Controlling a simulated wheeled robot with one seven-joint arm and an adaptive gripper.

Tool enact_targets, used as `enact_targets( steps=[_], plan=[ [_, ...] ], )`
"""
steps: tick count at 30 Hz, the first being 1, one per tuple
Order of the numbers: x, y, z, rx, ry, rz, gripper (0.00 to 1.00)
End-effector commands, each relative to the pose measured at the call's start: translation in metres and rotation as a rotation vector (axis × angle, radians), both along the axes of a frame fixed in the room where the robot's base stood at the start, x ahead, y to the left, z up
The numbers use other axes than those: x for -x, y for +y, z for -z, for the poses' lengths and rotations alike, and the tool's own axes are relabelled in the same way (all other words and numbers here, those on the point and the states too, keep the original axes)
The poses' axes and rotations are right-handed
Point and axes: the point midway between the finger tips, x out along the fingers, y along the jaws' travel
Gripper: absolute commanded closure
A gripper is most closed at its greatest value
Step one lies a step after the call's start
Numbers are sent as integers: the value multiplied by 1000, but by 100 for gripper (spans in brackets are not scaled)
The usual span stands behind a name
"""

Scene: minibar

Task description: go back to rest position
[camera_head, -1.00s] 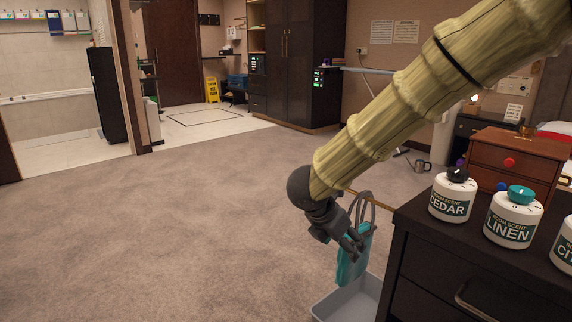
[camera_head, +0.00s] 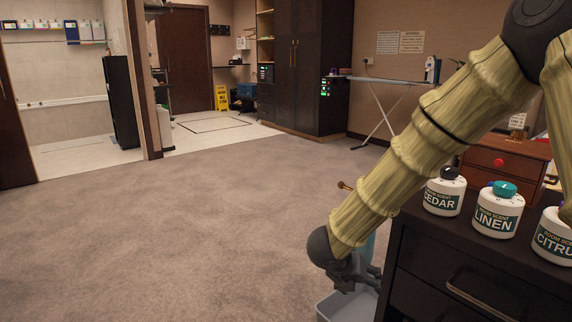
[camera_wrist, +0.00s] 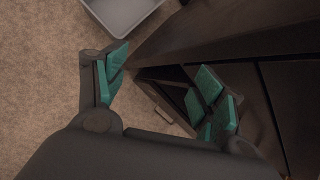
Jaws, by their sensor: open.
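My gripper (camera_head: 355,275) hangs low in front of the dark cabinet's left side, above the grey bin (camera_head: 340,307) in the head view. My arm links partly block the view there. In the wrist view my gripper (camera_wrist: 162,88) has its teal-padded fingers wide apart, with nothing between them. The carpet and the dark cabinet (camera_wrist: 230,40) lie beyond the fingers. A teal patch shows behind the gripper in the head view; I cannot tell what it belongs to.
Scent jars, CEDAR (camera_head: 443,197), LINEN (camera_head: 497,215) and CITRUS (camera_head: 552,240), stand on the cabinet (camera_head: 440,270), close to my arm. A small wooden drawer box (camera_head: 505,165) stands behind them. An ironing board (camera_head: 385,82) is at the back. Open carpet (camera_head: 190,230) fills the left.

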Motion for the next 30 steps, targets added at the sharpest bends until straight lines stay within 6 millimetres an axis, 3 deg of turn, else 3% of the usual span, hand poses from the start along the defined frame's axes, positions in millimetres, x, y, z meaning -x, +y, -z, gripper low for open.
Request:
enact_targets(
  steps=[8,14,20,24,30],
  plan=[
    [29,-28,104,261,295,-565,31],
    [72,-39,183,440,535,-1065,31],
    [134,-43,254,582,743,-1597,31],
    [188,-43,297,656,849,-1988,31],
    [270,-41,339,725,903,-2517,31]
  ],
)
